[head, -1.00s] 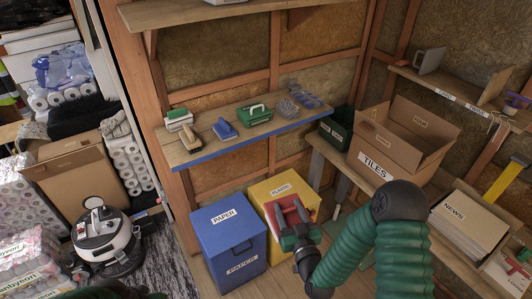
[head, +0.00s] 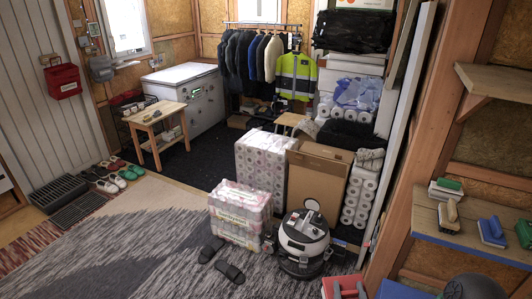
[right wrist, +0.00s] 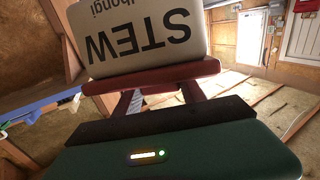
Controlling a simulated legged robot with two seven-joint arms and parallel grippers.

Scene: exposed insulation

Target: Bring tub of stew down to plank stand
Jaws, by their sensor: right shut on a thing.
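The tub of stew (right wrist: 145,40) is cream with dark STEW lettering, upside down in the right wrist view, and a red edge nearest my gripper. My right gripper (right wrist: 155,100) is shut on it; the exact contact is partly hidden. In the head view, the tub's red part (head: 328,282) and my right gripper (head: 348,291) show at the bottom edge, mostly cut off. A low wooden stand with a plank top (head: 155,113) stands at the far left, with small items on it. My left gripper is not in view.
A vacuum cleaner (head: 303,240), wrapped packs (head: 240,212), a cardboard box (head: 318,178) and paper rolls crowd the middle. Slippers (head: 229,271) lie on the rug (head: 120,245). A wall shelf (head: 425,215) holds brushes at right. The rug at left is mostly clear.

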